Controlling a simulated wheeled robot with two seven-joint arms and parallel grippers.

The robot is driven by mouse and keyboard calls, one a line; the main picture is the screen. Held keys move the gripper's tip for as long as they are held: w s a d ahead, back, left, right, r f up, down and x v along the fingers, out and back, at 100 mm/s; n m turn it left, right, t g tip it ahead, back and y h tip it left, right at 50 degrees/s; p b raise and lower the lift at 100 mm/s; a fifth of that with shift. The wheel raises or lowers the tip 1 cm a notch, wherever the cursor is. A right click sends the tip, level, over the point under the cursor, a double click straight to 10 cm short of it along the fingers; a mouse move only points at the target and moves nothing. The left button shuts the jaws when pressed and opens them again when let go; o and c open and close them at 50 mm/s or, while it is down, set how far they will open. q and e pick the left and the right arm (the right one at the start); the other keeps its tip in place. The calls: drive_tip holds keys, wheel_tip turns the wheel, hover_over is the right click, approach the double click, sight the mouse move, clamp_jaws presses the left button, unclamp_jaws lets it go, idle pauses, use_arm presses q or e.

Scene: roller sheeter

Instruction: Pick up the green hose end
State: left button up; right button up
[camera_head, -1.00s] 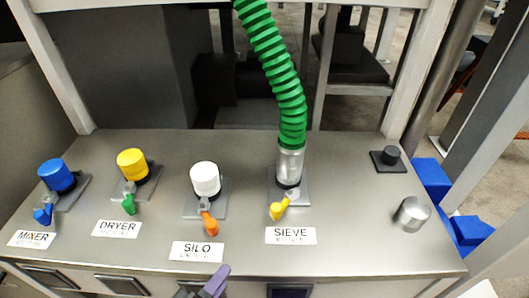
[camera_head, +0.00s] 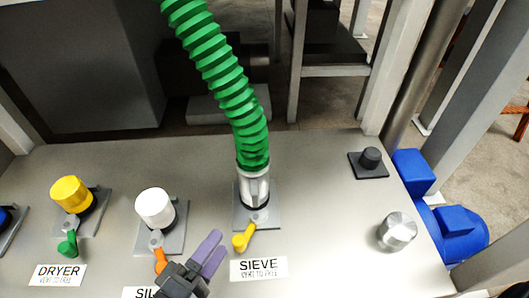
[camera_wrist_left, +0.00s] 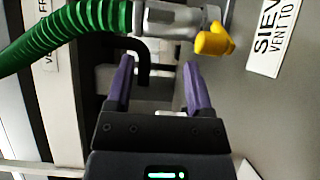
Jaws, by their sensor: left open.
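The green hose (camera_head: 222,78) hangs down from the top of the head view. Its silver metal end (camera_head: 254,190) stands on the SIEVE port, with a yellow lever (camera_head: 243,238) at its base. My left gripper (camera_head: 212,255) has purple fingers and is in front and to the left of the SIEVE port, near the SILO label. In the left wrist view the open fingers (camera_wrist_left: 158,85) point toward the metal hose end (camera_wrist_left: 168,18), which lies beyond the tips with nothing between them. The green hose (camera_wrist_left: 65,35) runs off left there. My right gripper is not in view.
The white-capped SILO port (camera_head: 155,207) and yellow-capped DRYER port (camera_head: 70,193) are to the left on the grey panel (camera_head: 320,200). A black knob (camera_head: 370,160) and a silver cylinder (camera_head: 397,231) are on the right. Blue objects (camera_head: 455,228) lie beyond the right edge.

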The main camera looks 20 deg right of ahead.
sight(253, 196)
use_arm(q)
drive_tip(key=x, duration=1)
drive_tip(key=shift+d+b, duration=0.3)
drive_tip(key=shift+d, duration=0.05)
drive_tip(key=shift+w+d, duration=0.15)
drive_tip(key=shift+w, duration=0.05)
clamp_jaws()
drive_tip(key=shift+r+p, duration=0.35)
wheel_tip(253, 196, up, 8)
drive_tip(key=p, duration=0.7)
drive_tip(key=shift+f+p, duration=0.1)
drive_tip(key=shift+p, duration=0.2)
wheel_tip(253, 196, up, 2)
drive_tip(key=shift+r+p, duration=0.1)
drive_tip(key=shift+p, duration=1)
drive_tip(key=shift+f, duration=0.3)
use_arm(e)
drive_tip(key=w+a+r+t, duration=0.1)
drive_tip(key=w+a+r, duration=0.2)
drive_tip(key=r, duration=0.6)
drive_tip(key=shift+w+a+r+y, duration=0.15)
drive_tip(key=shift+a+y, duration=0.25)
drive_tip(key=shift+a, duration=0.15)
